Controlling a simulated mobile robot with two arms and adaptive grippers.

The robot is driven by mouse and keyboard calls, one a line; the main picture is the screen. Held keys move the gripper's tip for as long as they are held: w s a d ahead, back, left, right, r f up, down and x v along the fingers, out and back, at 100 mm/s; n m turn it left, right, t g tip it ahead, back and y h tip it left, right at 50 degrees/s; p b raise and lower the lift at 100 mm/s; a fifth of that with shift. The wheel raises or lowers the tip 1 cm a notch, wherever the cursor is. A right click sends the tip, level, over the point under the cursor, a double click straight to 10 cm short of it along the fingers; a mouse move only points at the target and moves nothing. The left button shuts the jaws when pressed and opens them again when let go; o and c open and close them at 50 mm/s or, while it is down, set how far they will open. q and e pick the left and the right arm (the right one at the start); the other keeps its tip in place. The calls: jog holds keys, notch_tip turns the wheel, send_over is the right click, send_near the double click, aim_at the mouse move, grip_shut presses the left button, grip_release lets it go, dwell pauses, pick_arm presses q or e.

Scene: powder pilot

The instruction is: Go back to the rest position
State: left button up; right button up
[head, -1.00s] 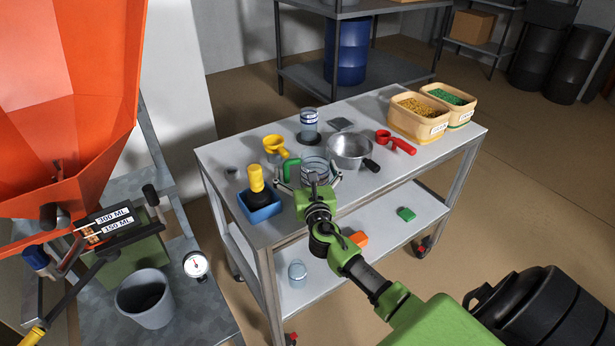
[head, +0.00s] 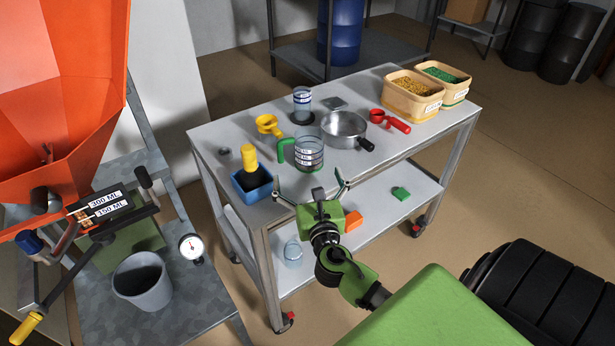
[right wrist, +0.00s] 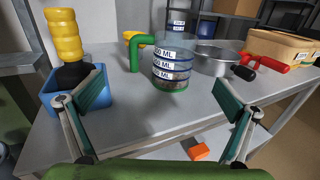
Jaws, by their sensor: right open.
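My right gripper (head: 312,192) is open and empty at the near edge of the cart's top. In the right wrist view its two green-padded fingers (right wrist: 166,122) stand wide apart, with nothing between the pads. A clear measuring jug (head: 309,153) with a green handle and white labels stands upright on the cart, beyond the gripper and apart from it. It also shows in the right wrist view (right wrist: 172,66), with some dark contents low inside. My left gripper is not in view.
The cart (head: 225,136) also carries a blue box (head: 252,186) with a yellow-handled tool, a yellow funnel-like cup (head: 268,125), a metal pan (head: 343,128), a red scoop (head: 390,121) and two bins of grains (head: 411,98). An orange hopper (head: 60,80) and grey bucket (head: 142,281) stand left.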

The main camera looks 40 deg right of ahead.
dwell(0.3)
jog(key=s+a+f+m+g+y, duration=0.1)
jog(key=s+a+f+m+g, duration=0.2)
jog(key=s+f+m+g, duration=0.85)
jog(key=s+a+f+m+g+y, duration=0.15)
jog(key=s+a+m+y, duration=0.55)
jog(key=s+a+m, duration=0.85)
notch_tip(320, 180, down, 28)
jog(key=s+d+f+m+g, duration=0.1)
jog(key=s+d+m, duration=0.1)
jog(key=s, duration=0.1)
jog(key=s+d+f+g, duration=0.1)
jog(key=s+d+f, duration=0.1)
jog(key=s+f, duration=1.2)
jog(key=shift+s+d, duration=0.2)
jog(key=shift+s, duration=0.85)
